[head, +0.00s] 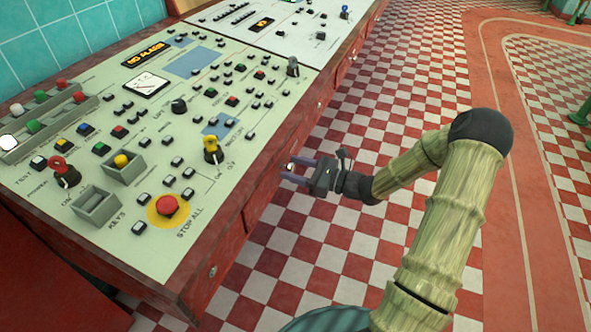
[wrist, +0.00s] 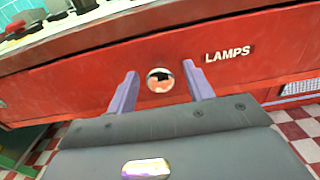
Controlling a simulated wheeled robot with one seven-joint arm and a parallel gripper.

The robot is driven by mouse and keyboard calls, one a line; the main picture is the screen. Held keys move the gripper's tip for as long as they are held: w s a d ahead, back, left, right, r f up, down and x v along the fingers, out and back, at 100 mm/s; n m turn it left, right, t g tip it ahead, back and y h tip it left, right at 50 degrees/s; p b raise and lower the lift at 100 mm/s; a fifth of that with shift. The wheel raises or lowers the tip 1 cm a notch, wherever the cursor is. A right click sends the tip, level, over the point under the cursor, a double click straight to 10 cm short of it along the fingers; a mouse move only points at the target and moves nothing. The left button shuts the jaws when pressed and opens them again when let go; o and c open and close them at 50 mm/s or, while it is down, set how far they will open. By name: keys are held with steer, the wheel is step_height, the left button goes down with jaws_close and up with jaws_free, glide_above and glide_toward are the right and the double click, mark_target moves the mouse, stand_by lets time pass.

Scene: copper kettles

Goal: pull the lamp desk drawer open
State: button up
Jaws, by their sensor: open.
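The lamp desk drawer is a red front labelled LAMPS (wrist: 100,80) in the wrist view, with a round shiny knob (wrist: 160,79) left of the label. The drawer looks shut. My gripper (wrist: 158,85) is open, its two purple fingers pointing at the drawer front with the knob showing between them. I cannot tell whether the fingers touch the front. In the head view my gripper (head: 289,173) is at the side of the desk (head: 215,235), below its top edge, and its fingers partly hide the drawer there.
The desk top carries a pale control panel (head: 120,190) with a red STOP ALL button (head: 167,205), switches and levers. Another knob (head: 212,271) is on the desk side nearer me. The red and white checkered floor (head: 410,75) right of the desk is clear.

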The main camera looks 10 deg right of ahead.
steer(key=shift+a, duration=0.1)
jaws_close()
steer(key=p+v, duration=0.8)
steer(key=v, duration=1.3)
steer(key=shift+s+d+p, duration=0.2)
steer(key=shift+d+p, duration=0.05)
steer(key=shift+p, duration=0.1)
jaws_free()
steer(key=v, duration=1.7)
steer(key=shift+d, duration=0.2)
